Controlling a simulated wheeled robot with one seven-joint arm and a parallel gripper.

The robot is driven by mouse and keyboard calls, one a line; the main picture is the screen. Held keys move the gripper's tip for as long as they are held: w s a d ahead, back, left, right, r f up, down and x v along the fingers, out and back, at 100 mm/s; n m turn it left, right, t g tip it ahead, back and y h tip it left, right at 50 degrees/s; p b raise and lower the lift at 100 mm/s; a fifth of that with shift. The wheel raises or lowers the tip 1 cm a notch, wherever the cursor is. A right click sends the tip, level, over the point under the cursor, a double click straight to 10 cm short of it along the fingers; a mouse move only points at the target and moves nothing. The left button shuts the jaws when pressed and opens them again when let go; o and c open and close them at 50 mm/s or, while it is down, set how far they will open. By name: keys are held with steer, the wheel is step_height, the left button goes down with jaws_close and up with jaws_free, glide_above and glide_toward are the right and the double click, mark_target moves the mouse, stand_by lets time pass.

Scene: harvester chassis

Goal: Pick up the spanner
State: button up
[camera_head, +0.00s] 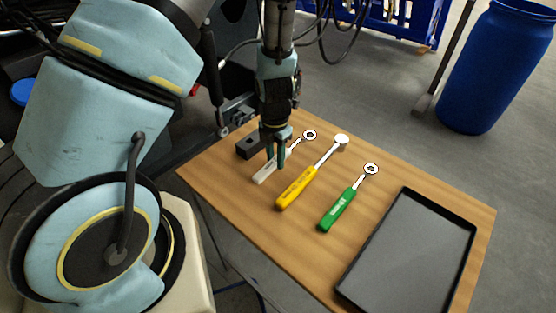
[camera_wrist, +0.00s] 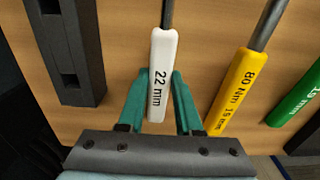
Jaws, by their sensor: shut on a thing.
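A spanner with a white handle (camera_head: 264,175) and a ring end lies at the left of the row of tools on the wooden table. In the wrist view its white handle (camera_wrist: 162,70) reads "22 mm". My gripper (camera_head: 275,163) points down at this handle, with its teal fingers (camera_wrist: 163,95) on both sides, shut on it. The fingers hide part of the handle in the head view. I cannot tell whether the spanner is clear of the table. A green-handled spanner (camera_head: 338,211), partly marked "mm" in the wrist view (camera_wrist: 299,97), lies farther right.
A yellow-handled wrench (camera_head: 296,187) marked "80 Nm" lies close beside the white handle, also in the wrist view (camera_wrist: 238,82). A dark block (camera_head: 249,146) stands close on the left. A black tray (camera_head: 412,250) lies at the right. A blue barrel (camera_head: 495,70) stands beyond the table.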

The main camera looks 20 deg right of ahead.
jaws_close()
stand_by(0.9)
step_height(320, 180, up, 10)
stand_by(0.5)
steer(key=shift+o, duration=1.4)
jaws_free()
jaws_close()
